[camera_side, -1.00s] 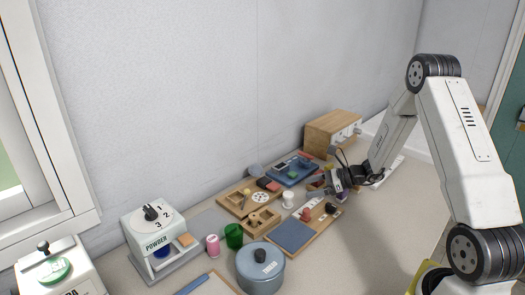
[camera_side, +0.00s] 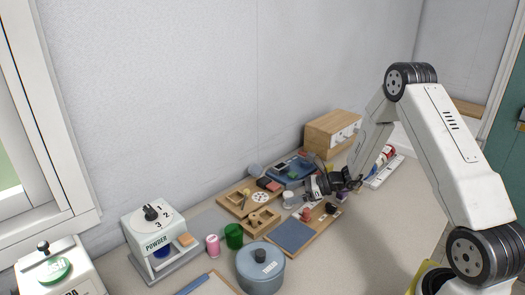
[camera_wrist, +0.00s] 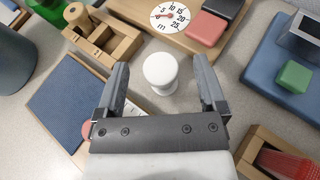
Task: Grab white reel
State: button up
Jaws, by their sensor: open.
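The white reel (camera_wrist: 160,72) stands upright on the counter in the wrist view, ahead of and between my two fingertips. My gripper (camera_wrist: 161,82) is open and empty, with one finger on each side of the reel's line and no visible contact. In the side view the white reel (camera_side: 288,197) is small, just left of my gripper (camera_side: 309,190), which hangs low over the counter.
A wooden tray with a numbered dial (camera_wrist: 170,17) and red block (camera_wrist: 206,28) lies behind the reel. A wooden rack (camera_wrist: 102,38) and blue mat (camera_wrist: 66,103) are left. A blue tray with a green block (camera_wrist: 294,75) and a wooden box holding a red item (camera_wrist: 287,163) are right.

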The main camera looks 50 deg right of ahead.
jog(key=shift+x, duration=0.85)
grip_shut()
